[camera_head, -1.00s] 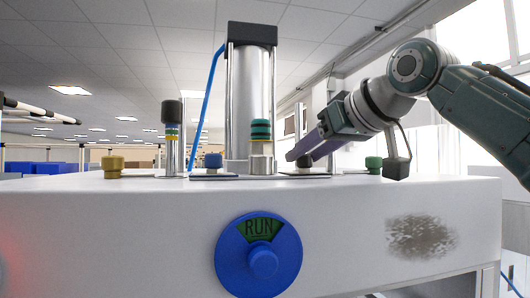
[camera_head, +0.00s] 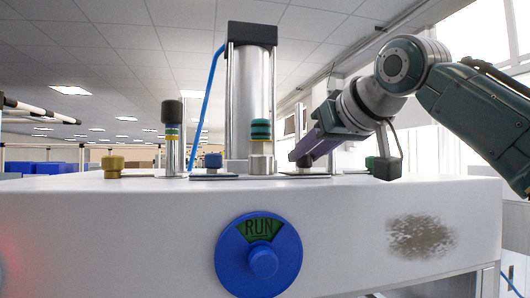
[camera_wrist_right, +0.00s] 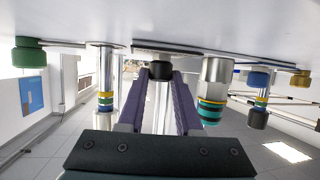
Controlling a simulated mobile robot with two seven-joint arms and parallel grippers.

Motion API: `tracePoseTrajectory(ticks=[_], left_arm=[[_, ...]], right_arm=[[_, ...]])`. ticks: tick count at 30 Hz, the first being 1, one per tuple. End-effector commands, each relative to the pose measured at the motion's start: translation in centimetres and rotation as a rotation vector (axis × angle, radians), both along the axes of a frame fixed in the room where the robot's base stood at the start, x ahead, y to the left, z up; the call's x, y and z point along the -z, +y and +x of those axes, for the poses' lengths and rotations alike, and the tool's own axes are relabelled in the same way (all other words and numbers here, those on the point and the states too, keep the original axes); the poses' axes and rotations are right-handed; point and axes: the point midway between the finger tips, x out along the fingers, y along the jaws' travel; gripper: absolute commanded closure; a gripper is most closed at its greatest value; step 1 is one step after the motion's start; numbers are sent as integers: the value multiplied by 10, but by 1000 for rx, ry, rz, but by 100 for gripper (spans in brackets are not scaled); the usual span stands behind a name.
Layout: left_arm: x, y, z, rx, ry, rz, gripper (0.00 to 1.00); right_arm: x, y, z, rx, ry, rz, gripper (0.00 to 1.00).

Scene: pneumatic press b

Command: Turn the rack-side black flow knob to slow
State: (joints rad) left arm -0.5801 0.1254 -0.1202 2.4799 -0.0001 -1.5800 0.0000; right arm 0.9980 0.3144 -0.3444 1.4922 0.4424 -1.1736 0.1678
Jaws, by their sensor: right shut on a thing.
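The black flow knob (camera_wrist_right: 161,70) sits on the underside-up plate in the right wrist view, between the two purple fingers. My right gripper (camera_wrist_right: 161,84) is shut on it, one finger on each side. In the head view my right gripper (camera_head: 303,158) reaches in from the right, tilted down to the white machine top, and its fingers mostly hide the knob. My left gripper is not in view.
The press cylinder (camera_head: 253,105) and a green-banded post (camera_head: 261,132) stand left of the gripper. A green knob (camera_head: 373,163) is to its right. Blue (camera_head: 213,160) and gold (camera_head: 112,165) knobs are further left. A blue RUN dial (camera_head: 262,262) is on the front.

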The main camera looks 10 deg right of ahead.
Motion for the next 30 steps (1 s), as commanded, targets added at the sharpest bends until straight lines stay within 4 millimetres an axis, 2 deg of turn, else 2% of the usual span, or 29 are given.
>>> tracePoseTrajectory(ticks=[15, 30], left_arm=[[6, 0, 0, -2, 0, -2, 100], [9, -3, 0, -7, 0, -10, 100]], right_arm=[[1, 6, 0, 331, -2, 3, 100], [1, 6, 1, 435, -1, 0, 100]])
